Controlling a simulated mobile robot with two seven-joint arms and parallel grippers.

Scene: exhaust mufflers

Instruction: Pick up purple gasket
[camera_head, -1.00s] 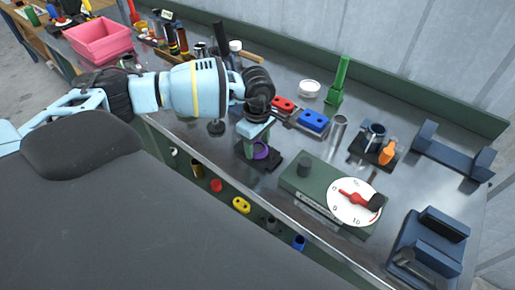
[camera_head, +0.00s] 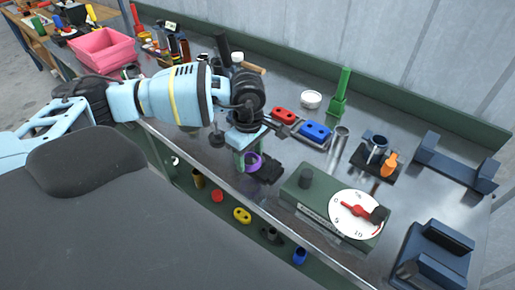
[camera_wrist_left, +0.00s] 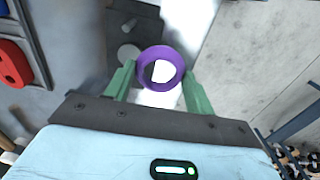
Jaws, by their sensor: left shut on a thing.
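The purple gasket (camera_head: 253,162) is a ring at the fingertips of my left gripper (camera_head: 246,158), near the front edge of the metal bench (camera_head: 400,200). In the left wrist view the purple gasket (camera_wrist_left: 160,67) sits between the two green fingers of my left gripper (camera_wrist_left: 159,77), which are shut on it. Its round hole faces that camera. In the head view the ring appears raised over the bench. My right gripper is in neither view.
A black block (camera_head: 267,168) lies beside the gasket. A green box with a dial (camera_head: 330,205) stands to the right. Red (camera_head: 285,115) and blue (camera_head: 315,132) two-hole parts lie behind. A pink bin (camera_head: 100,48) is at the far left. A shelf below holds several small parts.

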